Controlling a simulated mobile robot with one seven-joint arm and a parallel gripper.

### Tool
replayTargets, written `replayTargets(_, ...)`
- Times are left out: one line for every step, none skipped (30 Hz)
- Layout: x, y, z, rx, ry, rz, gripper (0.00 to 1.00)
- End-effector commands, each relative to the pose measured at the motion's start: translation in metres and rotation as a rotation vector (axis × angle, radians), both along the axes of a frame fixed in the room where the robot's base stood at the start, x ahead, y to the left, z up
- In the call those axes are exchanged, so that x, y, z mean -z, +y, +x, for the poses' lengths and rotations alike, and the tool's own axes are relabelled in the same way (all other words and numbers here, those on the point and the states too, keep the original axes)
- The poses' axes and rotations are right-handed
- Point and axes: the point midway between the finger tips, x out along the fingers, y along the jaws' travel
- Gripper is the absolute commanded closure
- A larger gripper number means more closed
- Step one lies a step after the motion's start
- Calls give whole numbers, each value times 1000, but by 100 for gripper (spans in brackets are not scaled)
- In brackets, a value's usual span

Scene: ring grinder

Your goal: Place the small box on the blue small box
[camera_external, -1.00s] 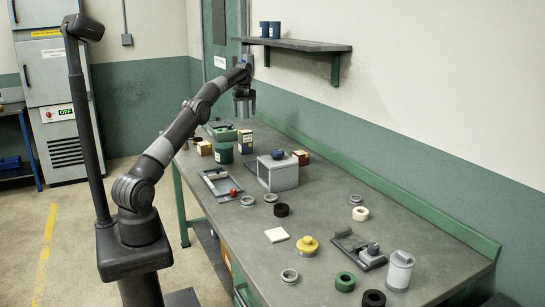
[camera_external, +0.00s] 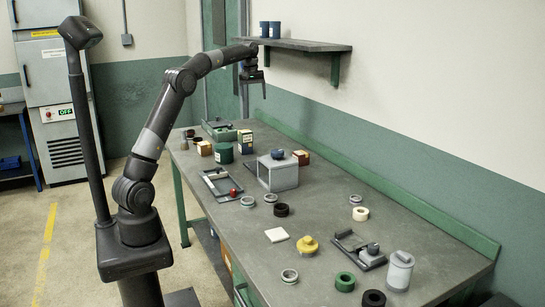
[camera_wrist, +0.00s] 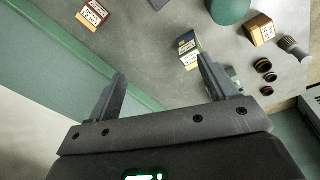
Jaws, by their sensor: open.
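The blue small box (camera_external: 245,141) stands on the table's far part, and in the wrist view (camera_wrist: 187,44) it is beside the right fingertip, which may cover a part of it. A small orange-yellow box (camera_external: 205,148) stands to its left, also in the wrist view (camera_wrist: 260,30). A small red-brown box (camera_external: 301,157) stands by the grey open box, and in the wrist view (camera_wrist: 92,15) it is at the top left. My gripper (camera_external: 254,84) is raised well above the table near the wall, open and empty; its spread fingers show in the wrist view (camera_wrist: 160,73).
A dark green jar (camera_external: 224,153) stands between the orange-yellow and blue boxes. A wall shelf (camera_external: 298,46) with two blue cups is close to my gripper. The grey open box (camera_external: 284,178) and several rings occupy the nearer table.

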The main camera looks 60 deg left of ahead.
Motion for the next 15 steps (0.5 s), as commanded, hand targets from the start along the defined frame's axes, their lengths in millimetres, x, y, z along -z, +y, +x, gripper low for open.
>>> replayTargets(-11,-20,-9,45,-13,9,22)
replayTargets(-15,-30,-14,73,-19,15,22)
replayTargets(-21,-43,-20,108,-29,24,22)
replayTargets(-24,-53,-26,134,-35,28,22)
replayTargets(-27,-63,-32,162,-42,34,22)
replayTargets(-31,-76,-40,196,-52,42,22)
replayTargets(-34,-85,-46,223,-59,48,22)
replayTargets(-35,-95,-53,249,-65,54,22)
replayTargets(-38,-107,-63,285,-75,63,22)
replayTargets(-39,-116,-70,312,-81,69,22)
replayTargets(-40,-125,-78,338,-88,75,22)
replayTargets(-41,-137,-88,374,-98,84,22)
replayTargets(-41,-146,-97,399,-104,90,22)
replayTargets(-40,-154,-105,426,-112,97,22)
replayTargets(-39,-166,-117,461,-119,105,22)
